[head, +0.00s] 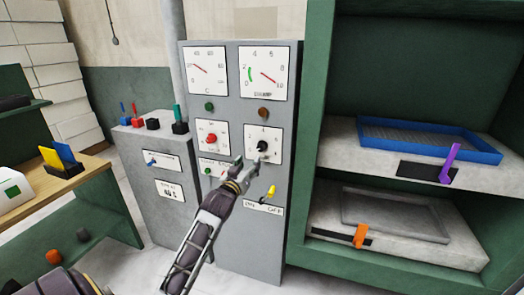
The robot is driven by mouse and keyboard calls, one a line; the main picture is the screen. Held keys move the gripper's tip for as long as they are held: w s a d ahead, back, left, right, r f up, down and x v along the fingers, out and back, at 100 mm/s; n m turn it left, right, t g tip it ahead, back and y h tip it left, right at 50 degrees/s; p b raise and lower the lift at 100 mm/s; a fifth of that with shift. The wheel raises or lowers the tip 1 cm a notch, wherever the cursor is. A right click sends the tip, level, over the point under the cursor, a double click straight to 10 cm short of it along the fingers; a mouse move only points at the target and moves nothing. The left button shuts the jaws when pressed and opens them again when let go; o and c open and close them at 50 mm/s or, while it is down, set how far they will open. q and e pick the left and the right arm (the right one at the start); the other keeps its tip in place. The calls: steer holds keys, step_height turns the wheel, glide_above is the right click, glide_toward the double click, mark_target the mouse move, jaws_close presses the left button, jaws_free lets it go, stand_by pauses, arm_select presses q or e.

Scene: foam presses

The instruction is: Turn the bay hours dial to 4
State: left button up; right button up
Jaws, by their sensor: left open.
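A black dial knob (262,147) sits on a white numbered plate on the right of the grey control panel (230,238); it appears to be the bay hours dial, with 2, 4 and 6 around it. Its pointer setting is too small to read surely. My left gripper (247,168) is open in front of the panel, just below and left of the black knob. Its fingers overlap the plate's lower edge in the picture; I cannot tell whether they touch the knob. My right gripper is out of view.
A red knob (211,138) is left of the black one, with two gauges above. A yellow lever (270,192) sits below right. A grey cabinet with coloured levers (152,125) stands left. Green shelving with a blue tray (430,140) stands right.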

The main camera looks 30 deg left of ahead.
mark_target(260, 148)
arm_select(q)
steer(key=shift+w+a+f+n, duration=0.1)
steer(key=shift+a+f+n, duration=0.05)
steer(key=shift+f+n, duration=0.2)
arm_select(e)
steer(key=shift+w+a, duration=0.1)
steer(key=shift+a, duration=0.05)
arm_select(q)
steer(key=shift+r, duration=0.15)
steer(key=shift+w, duration=0.2)
steer(key=shift+p+x, duration=0.7)
steer(key=shift+x, duration=6)
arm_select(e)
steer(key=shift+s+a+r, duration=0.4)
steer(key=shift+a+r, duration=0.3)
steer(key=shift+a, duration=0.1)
arm_select(q)
steer(key=shift+a, duration=0.15)
steer(key=c, duration=1)
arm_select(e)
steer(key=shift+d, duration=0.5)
